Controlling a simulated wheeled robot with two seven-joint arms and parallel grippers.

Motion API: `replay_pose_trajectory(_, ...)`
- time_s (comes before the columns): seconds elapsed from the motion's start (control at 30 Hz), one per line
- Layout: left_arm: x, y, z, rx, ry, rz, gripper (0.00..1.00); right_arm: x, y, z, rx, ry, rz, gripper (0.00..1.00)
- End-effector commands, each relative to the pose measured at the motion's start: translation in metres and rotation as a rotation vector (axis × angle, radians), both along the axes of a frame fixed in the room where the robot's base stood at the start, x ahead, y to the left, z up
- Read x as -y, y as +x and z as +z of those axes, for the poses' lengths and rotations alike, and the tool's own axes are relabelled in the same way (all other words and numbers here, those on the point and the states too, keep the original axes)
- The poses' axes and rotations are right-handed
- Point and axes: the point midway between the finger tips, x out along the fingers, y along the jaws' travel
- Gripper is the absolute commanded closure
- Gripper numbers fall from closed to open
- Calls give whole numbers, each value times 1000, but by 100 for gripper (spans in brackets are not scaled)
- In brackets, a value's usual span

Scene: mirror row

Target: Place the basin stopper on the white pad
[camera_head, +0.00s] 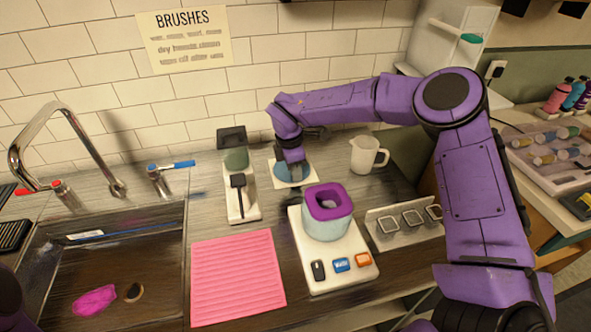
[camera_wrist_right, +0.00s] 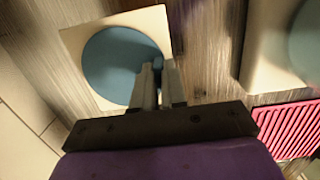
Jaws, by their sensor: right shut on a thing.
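The basin stopper is a flat blue-grey disc (camera_head: 296,174) over the white pad (camera_head: 280,162) behind the counter's middle. In the right wrist view the disc (camera_wrist_right: 110,62) lies within the square cream-white pad (camera_wrist_right: 72,40), with pad showing around it. My right gripper (camera_head: 293,163) reaches down from above. In the wrist view its fingers (camera_wrist_right: 158,72) are shut on a small blue grip at the disc's edge. The disc looks flat; I cannot tell whether it touches the pad. My left gripper is not in view.
A white pitcher (camera_head: 364,155) stands right of the pad. A white device with a purple-topped cup (camera_head: 328,212) is in front. A white stand with a black brush (camera_head: 238,195) is left. A pink ribbed mat (camera_head: 237,278) and a sink (camera_head: 110,270) lie further left.

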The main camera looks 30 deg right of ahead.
Motion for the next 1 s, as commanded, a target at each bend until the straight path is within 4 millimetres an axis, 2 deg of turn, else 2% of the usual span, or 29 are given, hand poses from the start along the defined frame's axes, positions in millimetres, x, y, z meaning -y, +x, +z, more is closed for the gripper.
replay_pose_trajectory(0.03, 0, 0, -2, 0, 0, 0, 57, 0, 0, -1, 0, 0, 0, 82)
replay_pose_trajectory(0.1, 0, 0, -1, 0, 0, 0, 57, 0, 0, -1, 0, 0, 0, 63)
replay_pose_trajectory(0.37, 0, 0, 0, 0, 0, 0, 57, 0, 0, 0, 0, 0, 0, 63)
replay_pose_trajectory(0.47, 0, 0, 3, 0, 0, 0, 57, 0, 1, 6, 2, 0, 0, 63)
replay_pose_trajectory(0.57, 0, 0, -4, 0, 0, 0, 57, -2, 2, 23, 6, -1, 0, 63)
replay_pose_trajectory(0.8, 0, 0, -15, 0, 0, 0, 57, -10, 3, 85, 5, 0, -1, 63)
replay_pose_trajectory(0.9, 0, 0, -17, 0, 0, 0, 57, -12, 3, 105, 4, -1, -2, 63)
replay_pose_trajectory(1.0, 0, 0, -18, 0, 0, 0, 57, -13, 3, 116, 1, 0, -1, 63)
